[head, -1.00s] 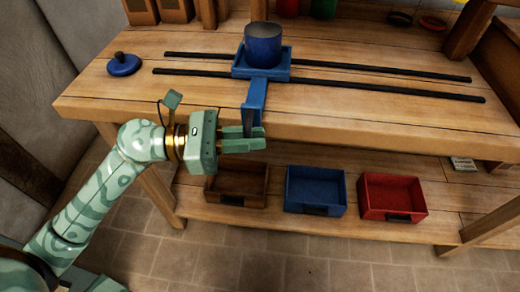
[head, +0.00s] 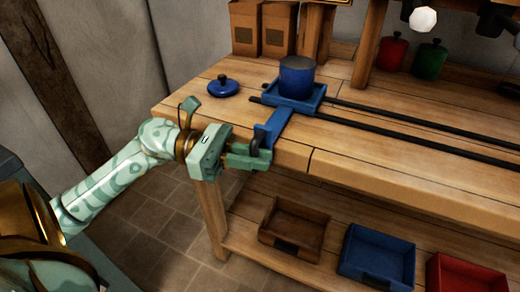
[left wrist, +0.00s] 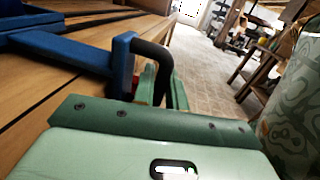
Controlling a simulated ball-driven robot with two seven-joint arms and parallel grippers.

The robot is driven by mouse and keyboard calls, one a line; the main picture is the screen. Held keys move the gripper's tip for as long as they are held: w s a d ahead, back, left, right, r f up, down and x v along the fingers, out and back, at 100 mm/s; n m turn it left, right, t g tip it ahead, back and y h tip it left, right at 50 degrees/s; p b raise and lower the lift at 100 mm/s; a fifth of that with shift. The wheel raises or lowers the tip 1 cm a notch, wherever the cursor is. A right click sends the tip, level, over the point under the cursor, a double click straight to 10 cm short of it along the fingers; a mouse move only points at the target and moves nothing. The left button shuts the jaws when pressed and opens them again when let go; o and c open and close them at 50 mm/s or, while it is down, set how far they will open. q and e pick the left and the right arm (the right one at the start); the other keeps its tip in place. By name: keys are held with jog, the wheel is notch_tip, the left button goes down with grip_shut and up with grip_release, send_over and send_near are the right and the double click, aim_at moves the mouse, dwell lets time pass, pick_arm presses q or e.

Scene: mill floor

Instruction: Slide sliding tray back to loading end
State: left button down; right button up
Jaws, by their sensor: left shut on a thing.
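The blue sliding tray (head: 312,103) sits on two dark rails (head: 398,138), close to their left end. A blue pot (head: 297,78) stands upright in it. A blue arm (head: 272,126) runs from the tray over the bench's front edge to a dark handle bar, which shows clearly in the left wrist view (left wrist: 152,50). My left gripper (head: 256,151) is shut on the handle in front of the bench edge; its green fingers (left wrist: 163,90) are around the bar's lower part. My right gripper is not in view.
A blue lid (head: 223,86) lies on the bench left of the tray. Brown boxes (head: 262,30) and red and green canisters (head: 410,55) stand at the back. Brown (head: 291,229), blue (head: 376,256) and red (head: 466,277) bins sit on the lower shelf.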

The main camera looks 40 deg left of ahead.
pick_arm(q)
jog(key=shift+a, duration=0.15)
jog(key=c, duration=1.8)
grip_release()
jog(key=shift+o, duration=1.4)
jog(key=shift+s+a, duration=0.1)
jog(key=shift+a, duration=0.15)
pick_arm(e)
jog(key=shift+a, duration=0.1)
pick_arm(q)
jog(key=shift+d, duration=0.1)
